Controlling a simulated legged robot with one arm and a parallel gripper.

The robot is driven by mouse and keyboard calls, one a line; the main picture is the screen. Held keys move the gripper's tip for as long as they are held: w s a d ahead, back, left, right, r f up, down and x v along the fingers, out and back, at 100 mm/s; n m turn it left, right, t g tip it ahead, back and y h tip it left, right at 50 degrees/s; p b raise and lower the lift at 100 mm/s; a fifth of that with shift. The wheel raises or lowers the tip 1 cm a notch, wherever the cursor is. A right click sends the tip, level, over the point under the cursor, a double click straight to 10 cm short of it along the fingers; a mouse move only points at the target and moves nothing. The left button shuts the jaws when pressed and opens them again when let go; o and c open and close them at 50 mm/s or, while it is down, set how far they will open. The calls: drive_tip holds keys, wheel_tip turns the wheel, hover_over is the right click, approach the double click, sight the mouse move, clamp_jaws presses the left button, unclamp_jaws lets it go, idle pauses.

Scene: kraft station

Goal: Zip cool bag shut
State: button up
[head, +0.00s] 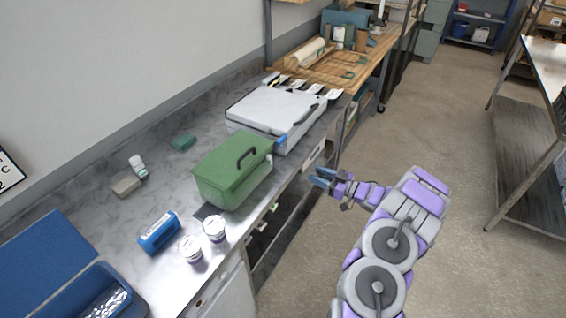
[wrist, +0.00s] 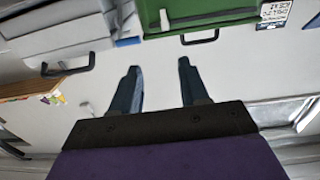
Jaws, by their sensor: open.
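A green box-shaped bag (head: 230,178) with a dark handle on top stands on the counter near its front edge; I take it to be the cool bag. In the wrist view a green surface (wrist: 215,14), likely the same bag, is cut off at the top edge. My gripper (head: 319,177) is open and empty, to the right of the bag, out past the counter's front edge. In the wrist view my gripper (wrist: 158,66) has its fingers apart, touching nothing.
A pale grey case (head: 270,108) lies behind the bag. A blue can-like item (head: 159,232) and two small tubs (head: 190,248) (head: 214,228) stand in front. A blue bin (head: 95,292) is at lower left. The floor (head: 435,125) to the right is clear.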

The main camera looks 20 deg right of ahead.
sight(271, 158)
drive_tip(key=b+x, duration=0.1)
drive_tip(key=x, duration=0.4)
drive_tip(key=b+x, duration=0.1)
drive_tip(key=x, duration=0.5)
drive_tip(key=a+b+x, duration=0.1)
drive_tip(key=x, duration=0.4)
drive_tip(key=shift+a+f, duration=0.15)
drive_tip(key=shift+f, duration=0.05)
drive_tip(key=shift+w+a, duration=0.3)
drive_tip(key=shift+w, duration=0.35)
drive_tip(key=shift+r, duration=0.1)
clamp_jaws()
